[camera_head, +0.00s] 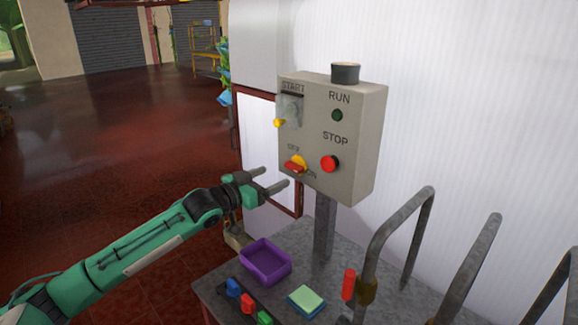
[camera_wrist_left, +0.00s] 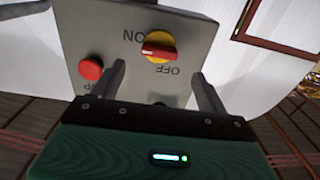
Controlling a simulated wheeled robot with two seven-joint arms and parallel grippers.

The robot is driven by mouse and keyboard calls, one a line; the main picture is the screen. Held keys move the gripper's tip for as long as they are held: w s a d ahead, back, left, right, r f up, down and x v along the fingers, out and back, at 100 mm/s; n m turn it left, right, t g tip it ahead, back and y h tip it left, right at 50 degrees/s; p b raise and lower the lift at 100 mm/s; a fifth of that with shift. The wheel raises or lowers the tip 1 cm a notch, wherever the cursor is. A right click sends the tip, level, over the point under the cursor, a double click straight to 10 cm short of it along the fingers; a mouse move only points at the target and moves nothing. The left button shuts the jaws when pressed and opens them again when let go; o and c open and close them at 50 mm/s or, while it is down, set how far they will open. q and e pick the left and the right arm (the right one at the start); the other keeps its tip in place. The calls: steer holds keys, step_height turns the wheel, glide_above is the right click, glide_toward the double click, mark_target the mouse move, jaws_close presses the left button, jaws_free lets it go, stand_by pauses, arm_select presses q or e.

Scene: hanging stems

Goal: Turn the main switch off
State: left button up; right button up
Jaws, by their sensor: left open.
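The main switch (camera_head: 296,165), a red handle on a yellow disc, sits low on the grey control box (camera_head: 350,150), between the labels OFF and ON. In the left wrist view the switch (camera_wrist_left: 158,48) appears upside down, its red handle lying roughly level; I cannot tell for sure which label it points to. My left gripper (camera_head: 276,178) is open and empty, just in front of and left of the switch. In the left wrist view its two fingers (camera_wrist_left: 160,80) spread toward the box, with the switch beyond the gap between them. My right gripper is not in view.
A red STOP button (camera_head: 330,163) is right of the switch, and a green RUN lamp (camera_head: 337,115) above it. Below are a purple tray (camera_head: 265,262), a sponge (camera_head: 306,300) and metal rails (camera_head: 400,215).

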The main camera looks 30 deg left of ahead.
mark_target(291, 169)
arm_select(q)
steer(key=p+x, duration=0.2)
steer(key=x, duration=0.4)
steer(key=shift+d+r, duration=0.1)
steer(key=shift+x, duration=0.8)
steer(key=c, duration=1)
